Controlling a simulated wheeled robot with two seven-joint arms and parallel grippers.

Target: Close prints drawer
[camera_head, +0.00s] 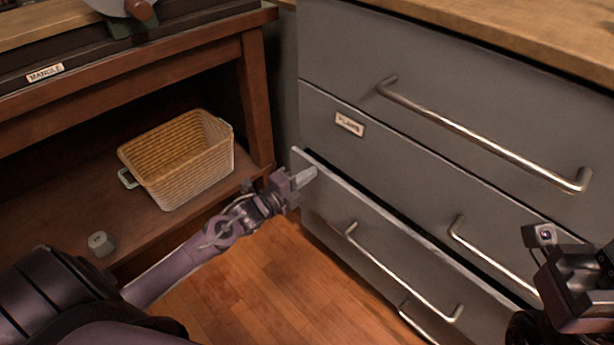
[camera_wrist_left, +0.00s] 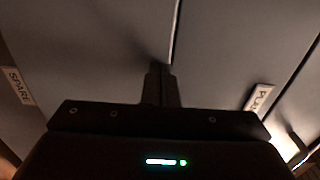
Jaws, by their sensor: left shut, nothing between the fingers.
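The grey drawer unit (camera_head: 410,75) stands at the right in the head view. Its third drawer from the top (camera_head: 335,205) stands slightly out, with a pale top edge and a dark gap behind. I cannot read a label on that drawer in the head view. My left gripper (camera_head: 307,177) is shut and empty, its fingertips at the upper left corner of that drawer's front; contact is unclear. In the left wrist view its closed fingers (camera_wrist_left: 161,84) point at the grey fronts beside a pale edge line. My right gripper (camera_head: 578,268) is partly in view at the right, its fingers unclear.
The drawers above look flush, with bar handles (camera_head: 480,133) jutting out. A label (camera_head: 350,123) marks the second drawer; another reads SPARE (camera_wrist_left: 19,86). At left, a wooden bench shelf holds a wicker basket (camera_head: 190,165) and a small grey block (camera_head: 101,243). Wooden floor (camera_head: 270,290) lies clear.

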